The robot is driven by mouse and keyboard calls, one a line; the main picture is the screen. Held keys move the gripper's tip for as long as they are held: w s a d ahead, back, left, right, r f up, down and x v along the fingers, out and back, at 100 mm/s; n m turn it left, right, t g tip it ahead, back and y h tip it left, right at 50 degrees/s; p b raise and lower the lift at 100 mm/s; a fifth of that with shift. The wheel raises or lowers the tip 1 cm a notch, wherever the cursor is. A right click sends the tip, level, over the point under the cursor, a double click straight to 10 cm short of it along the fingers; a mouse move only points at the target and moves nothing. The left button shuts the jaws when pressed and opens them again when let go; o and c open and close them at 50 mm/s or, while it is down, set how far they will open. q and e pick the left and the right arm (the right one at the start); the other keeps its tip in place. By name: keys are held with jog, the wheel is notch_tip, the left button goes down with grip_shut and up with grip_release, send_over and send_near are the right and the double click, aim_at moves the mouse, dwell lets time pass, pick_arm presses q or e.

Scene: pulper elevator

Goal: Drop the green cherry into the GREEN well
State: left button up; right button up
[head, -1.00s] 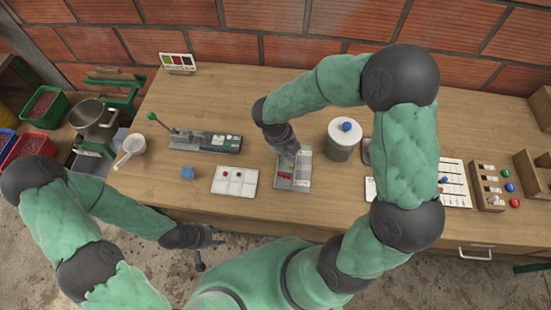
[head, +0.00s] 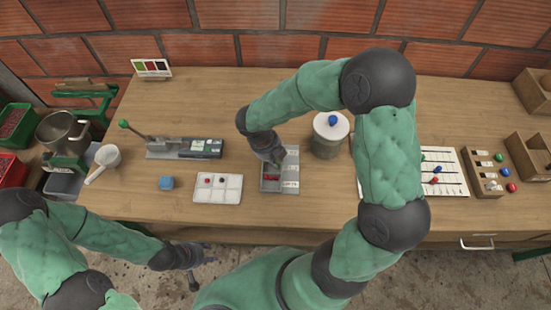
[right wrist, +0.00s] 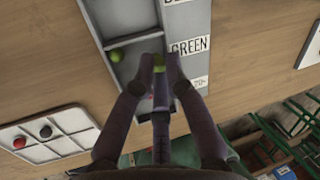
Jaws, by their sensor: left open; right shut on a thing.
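The grey sorting tray (head: 292,184) sits on the table's front middle. In the right wrist view, a "GREEN" label (right wrist: 189,46) marks its right side, and one green cherry (right wrist: 115,55) lies in the well beside that label. My right gripper (right wrist: 159,68) is shut on another green cherry (right wrist: 157,60), held over the tray next to the label; its exact height is unclear. Red cherries (head: 271,178) lie in the tray's front part. My left gripper (head: 196,262) is open and empty, off the table's front edge.
A white compartment tray (head: 233,188) left of the sorting tray holds a red and a dark cherry. A score board (head: 455,185) lies to the right.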

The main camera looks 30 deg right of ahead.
jog(key=shift+f, duration=0.2)
jog(key=o, duration=0.7)
jog(key=shift+r, duration=0.15)
jog(key=v, duration=1.1)
jog(key=shift+a+r, duration=0.15)
jog(key=shift+r, duration=0.2)
